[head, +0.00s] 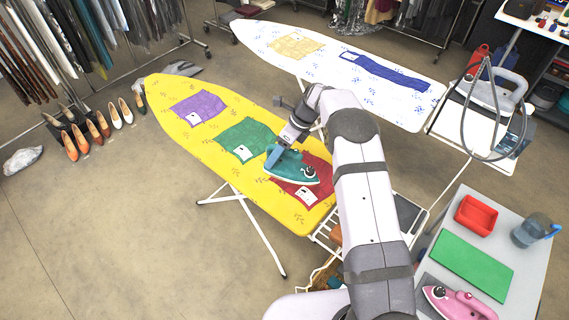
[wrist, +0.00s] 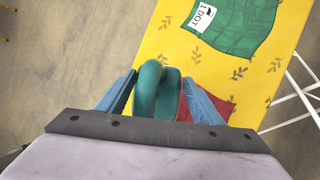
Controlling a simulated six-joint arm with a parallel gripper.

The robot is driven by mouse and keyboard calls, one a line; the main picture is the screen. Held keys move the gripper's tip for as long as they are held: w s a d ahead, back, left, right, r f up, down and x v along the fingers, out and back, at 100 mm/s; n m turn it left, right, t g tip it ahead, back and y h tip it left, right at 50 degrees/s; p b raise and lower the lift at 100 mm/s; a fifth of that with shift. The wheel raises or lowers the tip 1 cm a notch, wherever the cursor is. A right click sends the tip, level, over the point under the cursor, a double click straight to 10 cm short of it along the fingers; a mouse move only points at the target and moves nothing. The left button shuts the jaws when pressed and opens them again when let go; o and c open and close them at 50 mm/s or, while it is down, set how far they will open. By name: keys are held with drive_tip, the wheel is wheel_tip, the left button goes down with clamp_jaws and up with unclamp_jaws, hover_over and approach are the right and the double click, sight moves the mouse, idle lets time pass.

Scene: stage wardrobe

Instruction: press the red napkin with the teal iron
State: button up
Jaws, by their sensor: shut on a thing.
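The teal iron (head: 297,172) is over the upper left part of the red napkin (head: 322,180) on the yellow ironing board (head: 172,95). I cannot tell whether its sole touches the cloth. The napkin is partly hidden by the iron and my arm; a white label lies near its front edge. My gripper (head: 275,156) is shut on the iron's handle. In the wrist view the teal handle (wrist: 157,92) is between the two blue fingers, with a corner of the red napkin (wrist: 223,109) showing beside the right finger.
A green napkin (head: 240,135) and a purple napkin (head: 198,107) lie farther along the yellow board. A white patterned board (head: 260,35) stands behind. At lower right, a table holds a pink iron (head: 458,304), red tray (head: 476,214), green mat (head: 470,265) and blue-handled jug (head: 530,232).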

drive_tip(key=m, duration=0.1)
drive_tip(key=w+r+m+t, duration=0.1)
drive_tip(key=shift+w+a+m, duration=0.1)
drive_tip(key=shift+w+m, duration=0.2)
drive_tip(key=shift+m, duration=0.1)
drive_tip(key=shift+f, duration=0.15)
wheel_tip(320, 180, down, 6)
drive_tip(key=b, duration=0.5)
drive_tip(key=shift+f+b, duration=0.15)
drive_tip(key=shift+b, duration=0.25)
